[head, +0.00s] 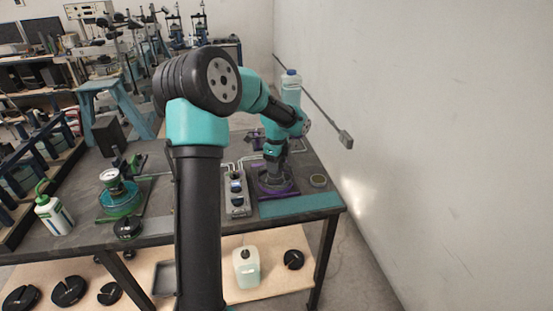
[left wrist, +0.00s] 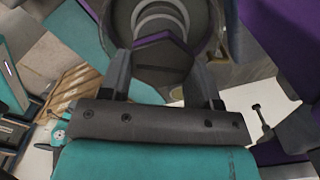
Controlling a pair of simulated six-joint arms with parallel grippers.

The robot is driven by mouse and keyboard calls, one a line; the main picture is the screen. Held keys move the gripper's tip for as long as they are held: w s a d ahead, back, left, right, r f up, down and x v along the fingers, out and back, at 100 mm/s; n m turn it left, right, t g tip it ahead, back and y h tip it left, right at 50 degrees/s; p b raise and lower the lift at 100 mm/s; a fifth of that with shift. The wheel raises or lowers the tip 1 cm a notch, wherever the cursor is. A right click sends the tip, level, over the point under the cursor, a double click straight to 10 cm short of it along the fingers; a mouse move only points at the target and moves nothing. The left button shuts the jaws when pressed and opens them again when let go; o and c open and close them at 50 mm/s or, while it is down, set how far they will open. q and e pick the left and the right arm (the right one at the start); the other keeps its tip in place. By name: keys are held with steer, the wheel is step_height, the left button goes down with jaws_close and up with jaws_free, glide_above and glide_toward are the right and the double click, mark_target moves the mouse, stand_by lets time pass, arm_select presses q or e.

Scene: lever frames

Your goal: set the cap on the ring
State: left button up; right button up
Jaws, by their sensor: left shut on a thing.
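My left gripper (head: 274,152) points down at the right part of the dark bench. In the left wrist view, the left gripper (left wrist: 163,75) has its two fingers on either side of a dark grey, angular piece, which looks like the cap (left wrist: 163,60). The gripper is shut on it. Pale curved bands show beyond the cap in the wrist view. My right gripper is not in view.
A grey control box (head: 237,195) stands close left of the purple fixture. A green fixture with a gauge (head: 120,198) and a white bottle (head: 53,213) stand left. A wall bounds the right.

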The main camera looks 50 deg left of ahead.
arm_select(q)
steer(key=shift+f, duration=1.1)
steer(key=shift+f, duration=0.25)
stand_by(0.4)
steer(key=o, duration=1.2)
step_height(320, 180, up, 18)
steer(key=shift+f, duration=0.25)
steer(key=shift+f, duration=0.1)
